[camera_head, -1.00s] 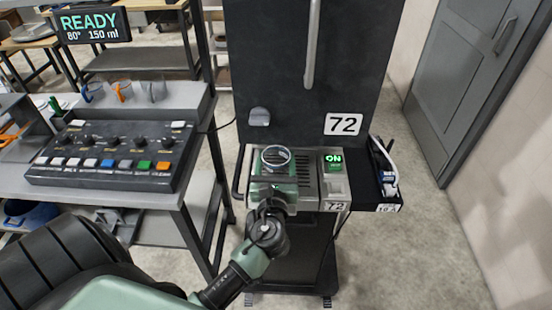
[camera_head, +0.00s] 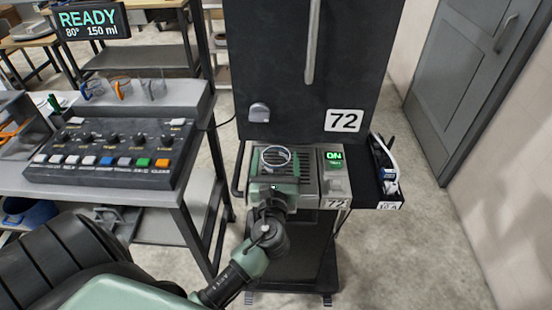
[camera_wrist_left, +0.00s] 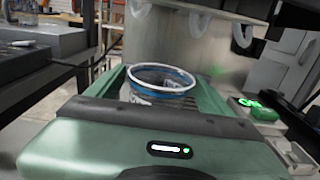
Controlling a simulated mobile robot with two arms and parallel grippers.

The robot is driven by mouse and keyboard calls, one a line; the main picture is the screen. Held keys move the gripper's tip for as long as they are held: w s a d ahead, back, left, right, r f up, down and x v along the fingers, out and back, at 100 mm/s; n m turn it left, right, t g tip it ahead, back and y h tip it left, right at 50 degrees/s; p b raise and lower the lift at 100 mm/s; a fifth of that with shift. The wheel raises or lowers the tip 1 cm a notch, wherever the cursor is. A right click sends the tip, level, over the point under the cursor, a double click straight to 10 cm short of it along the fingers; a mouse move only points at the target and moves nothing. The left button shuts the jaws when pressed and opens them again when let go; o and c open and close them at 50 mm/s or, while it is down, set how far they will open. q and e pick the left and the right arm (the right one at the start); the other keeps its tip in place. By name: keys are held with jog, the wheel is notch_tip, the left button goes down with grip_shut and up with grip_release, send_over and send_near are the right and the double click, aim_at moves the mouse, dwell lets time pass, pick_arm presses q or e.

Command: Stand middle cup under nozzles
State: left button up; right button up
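A clear cup with a bluish rim (camera_head: 276,157) is upright between the fingers of my left gripper (camera_head: 276,163), over the slatted tray of the dispenser (camera_head: 312,203). In the left wrist view the cup (camera_wrist_left: 160,82) sits close between both green fingers (camera_wrist_left: 163,92), which appear shut on it. Pale hooked nozzles (camera_wrist_left: 242,35) show above and behind it there. Its base is hidden, so I cannot tell whether it touches the tray. My right gripper is out of view.
On the left shelf stand cups with a blue (camera_head: 84,91), an orange (camera_head: 119,91) and a grey handle (camera_head: 148,90). A button panel (camera_head: 110,152) lies before them. The dispenser shows a lit ON switch (camera_head: 333,156). A side bin (camera_head: 386,187) hangs at its right.

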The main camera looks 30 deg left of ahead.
pick_arm(q)
jog(key=shift+s, duration=0.1)
jog(key=shift+s+d+f, duration=0.1)
jog(key=shift+s+d, duration=0.1)
jog(key=b+v, duration=0.1)
jog(key=v, duration=0.6)
jog(key=shift+b, duration=0.4)
